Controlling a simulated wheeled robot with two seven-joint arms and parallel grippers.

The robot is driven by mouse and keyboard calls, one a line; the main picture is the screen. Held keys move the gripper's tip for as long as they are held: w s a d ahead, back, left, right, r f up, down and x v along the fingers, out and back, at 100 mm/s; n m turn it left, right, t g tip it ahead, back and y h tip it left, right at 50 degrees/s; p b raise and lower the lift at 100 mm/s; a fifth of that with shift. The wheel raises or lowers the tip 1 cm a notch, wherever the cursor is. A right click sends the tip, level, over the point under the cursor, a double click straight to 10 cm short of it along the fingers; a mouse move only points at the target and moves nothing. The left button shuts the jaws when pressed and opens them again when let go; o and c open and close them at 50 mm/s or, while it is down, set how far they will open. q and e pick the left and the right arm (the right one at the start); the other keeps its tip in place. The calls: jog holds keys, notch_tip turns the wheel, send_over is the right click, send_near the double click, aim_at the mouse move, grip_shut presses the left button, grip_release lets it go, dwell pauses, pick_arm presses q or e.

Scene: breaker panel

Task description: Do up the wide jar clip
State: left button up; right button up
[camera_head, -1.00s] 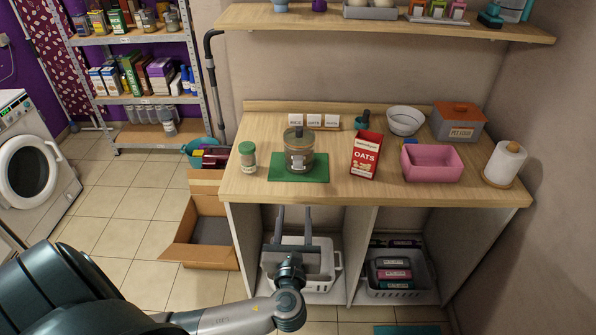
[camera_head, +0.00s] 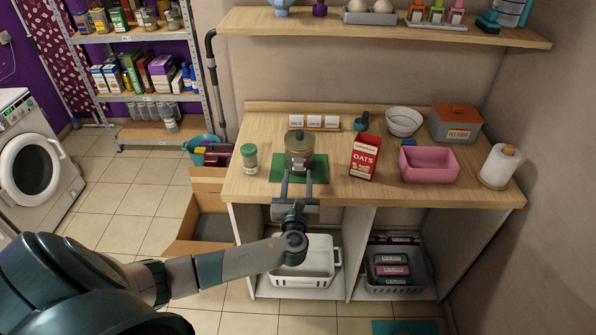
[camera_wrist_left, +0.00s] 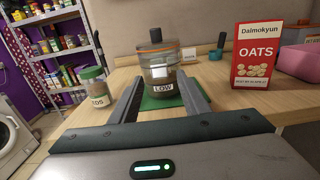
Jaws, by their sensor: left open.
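The wide jar (camera_head: 299,150) is clear with a dark lid and stands upright on a green mat (camera_head: 319,170) on the wooden counter. In the left wrist view the jar (camera_wrist_left: 160,72) shows an orange band under its lid, a pale clip (camera_wrist_left: 163,73) on its front and a label reading LOW. Whether the clip is fastened is too small to tell. My left gripper (camera_head: 297,178) is open, its two fingers pointing at the jar's front from the counter's near edge. In the wrist view the fingers (camera_wrist_left: 161,98) lie either side of the jar's lower front, with nothing held. My right gripper is not in view.
A green-lidded spice jar (camera_head: 249,158) stands left of the mat. A red oats box (camera_head: 364,157) stands to the right, then a pink bin (camera_head: 429,164) and a paper roll (camera_head: 500,165). Small white label cards (camera_head: 314,121) stand behind. A shelf (camera_head: 380,27) hangs above.

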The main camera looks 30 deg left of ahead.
pick_arm(q)
jog(key=shift+x, duration=1.05)
jog(key=shift+c, duration=0.3)
jog(key=c, duration=1)
jog(key=shift+r+p, duration=0.1)
jog(key=shift+p, duration=0.2)
